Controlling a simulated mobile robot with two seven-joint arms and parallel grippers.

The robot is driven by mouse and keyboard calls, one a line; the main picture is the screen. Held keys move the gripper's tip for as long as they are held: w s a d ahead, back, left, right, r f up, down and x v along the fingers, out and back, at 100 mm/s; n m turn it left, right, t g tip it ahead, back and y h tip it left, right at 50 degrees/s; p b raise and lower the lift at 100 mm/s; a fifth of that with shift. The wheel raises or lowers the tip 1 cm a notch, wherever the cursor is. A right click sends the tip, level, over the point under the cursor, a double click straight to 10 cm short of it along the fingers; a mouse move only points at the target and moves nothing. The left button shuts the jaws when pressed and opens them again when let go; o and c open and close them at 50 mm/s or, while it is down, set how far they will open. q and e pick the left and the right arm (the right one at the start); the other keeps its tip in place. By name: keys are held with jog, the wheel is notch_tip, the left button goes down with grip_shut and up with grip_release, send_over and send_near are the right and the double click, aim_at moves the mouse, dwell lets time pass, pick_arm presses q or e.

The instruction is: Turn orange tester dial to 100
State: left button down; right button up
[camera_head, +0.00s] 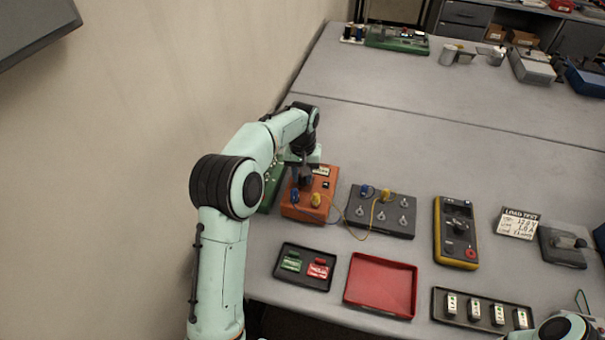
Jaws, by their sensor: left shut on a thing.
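The orange tester (296,210) sits at the left side of the grey table, with a small display and a black switch on its top. Blue and yellow plugs (316,200) stand at its front. My left gripper (304,182) reaches down onto the tester's top from behind and is shut on the dial. The dial is mostly hidden by the fingers, and its setting cannot be read. Only a part of my right arm shows at the bottom right corner; its gripper is out of view.
A dark terminal board (381,228) stands right of the tester, joined by a yellow lead. A yellow multimeter (456,232), a red tray (381,285), a black tray with green and red tags (305,267) and a LOAD TEST card (518,222) lie nearby.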

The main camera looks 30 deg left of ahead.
pick_arm(q)
jog(key=m, duration=0.4)
jog(key=shift+m, duration=1.7)
jog(key=c, duration=0.8)
grip_release()
jog(key=shift+c, duration=0.2)
jog(key=shift+r, duration=0.1)
notch_tip(320, 180, up, 13)
